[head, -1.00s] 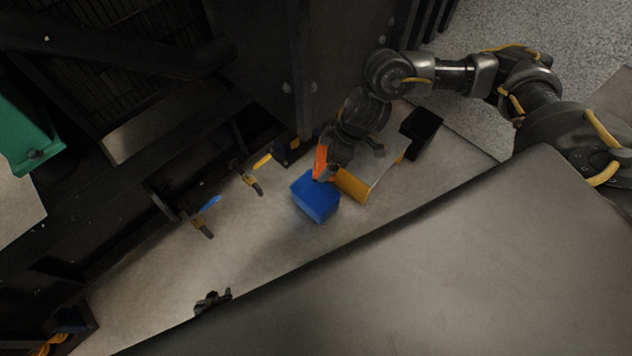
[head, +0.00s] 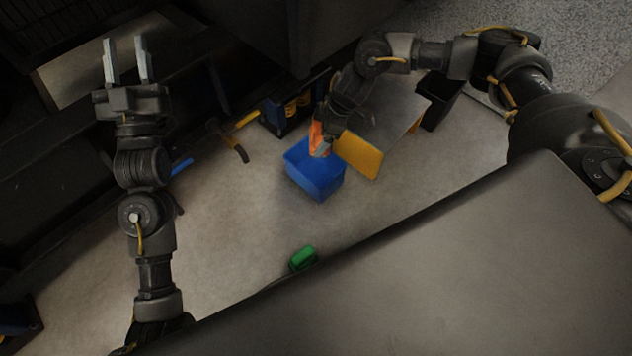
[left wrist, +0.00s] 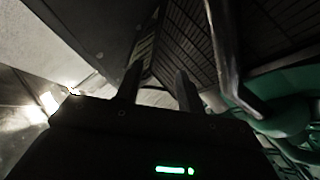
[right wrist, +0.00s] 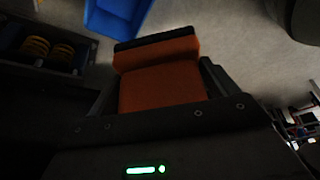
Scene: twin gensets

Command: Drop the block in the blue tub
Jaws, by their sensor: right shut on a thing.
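The orange block (head: 316,138) is between the fingers of my right gripper (head: 322,148). In the right wrist view the block (right wrist: 160,85) fills the space between the fingers, with a dark band along its far end. The open blue tub (head: 314,180) stands on the floor; in the head view the block overlaps its far rim. In the right wrist view the tub (right wrist: 118,14) shows beyond the block, at the top edge and cut off. My left gripper (head: 125,45) is open and empty at the upper left, far from the tub.
A grey-topped cart or board with a yellow side (head: 358,155) stands just right of the tub. A dark bin (head: 440,98) is behind it. A hammer-like tool (head: 232,140) and a blue-handled tool (head: 181,166) lie left. A green object (head: 302,258) is near the front edge.

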